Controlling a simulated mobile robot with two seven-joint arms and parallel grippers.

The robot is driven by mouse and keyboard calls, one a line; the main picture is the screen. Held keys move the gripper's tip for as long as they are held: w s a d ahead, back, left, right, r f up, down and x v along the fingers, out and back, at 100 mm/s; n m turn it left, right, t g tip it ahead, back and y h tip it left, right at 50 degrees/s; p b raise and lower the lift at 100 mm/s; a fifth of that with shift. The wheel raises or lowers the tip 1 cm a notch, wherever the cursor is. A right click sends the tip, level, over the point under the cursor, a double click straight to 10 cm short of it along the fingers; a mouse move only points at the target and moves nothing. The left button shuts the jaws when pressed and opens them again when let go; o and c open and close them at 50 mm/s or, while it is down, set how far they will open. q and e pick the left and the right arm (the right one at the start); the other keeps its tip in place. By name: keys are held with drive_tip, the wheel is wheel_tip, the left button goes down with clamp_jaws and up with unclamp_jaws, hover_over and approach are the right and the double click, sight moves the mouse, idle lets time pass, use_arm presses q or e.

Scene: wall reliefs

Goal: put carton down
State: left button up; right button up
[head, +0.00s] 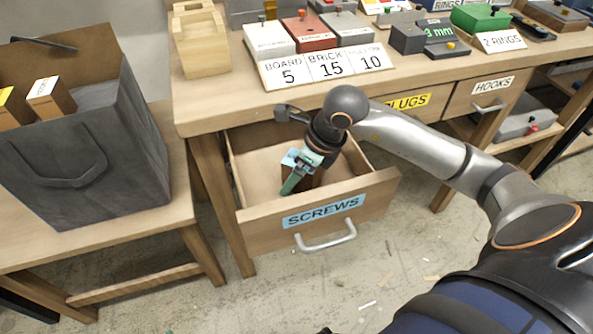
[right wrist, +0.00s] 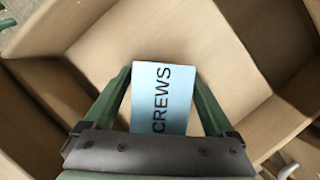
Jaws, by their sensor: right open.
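The carton (right wrist: 165,98) has a light blue top label reading SCREWS, partly cut off by my gripper. It stands inside the open drawer (head: 262,230), whose front carries a blue SCREWS label. My right gripper (head: 297,175) reaches down into this drawer. In the right wrist view the green fingers of my right gripper (right wrist: 162,80) are open, one on each side of the carton. I cannot tell whether they touch it. In the head view the carton is mostly hidden by my gripper and wrist. My left gripper is not in view.
A grey bag (head: 85,150) holding small cartons (head: 50,97) stands on a low bench at left. The workbench (head: 215,108) above the drawer bears boxes and number signs. PLUGS (head: 408,103) and HOOKS (head: 494,85) drawers are closed. The drawer floor around the carton looks bare.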

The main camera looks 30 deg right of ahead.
drive_tip(key=shift+r, duration=0.1)
drive_tip(key=shift+p+v, duration=0.4)
drive_tip(key=shift+v, duration=0.5)
drive_tip(key=p+v, duration=0.1)
drive_tip(key=v, duration=0.8)
drive_tip(key=shift+d+r, duration=0.15)
drive_tip(key=shift+r, duration=0.1)
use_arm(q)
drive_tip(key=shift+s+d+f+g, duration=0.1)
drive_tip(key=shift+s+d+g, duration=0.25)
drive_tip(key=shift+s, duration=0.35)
use_arm(e)
drive_tip(key=shift+s+r, duration=0.2)
drive_tip(key=shift+r, duration=0.15)
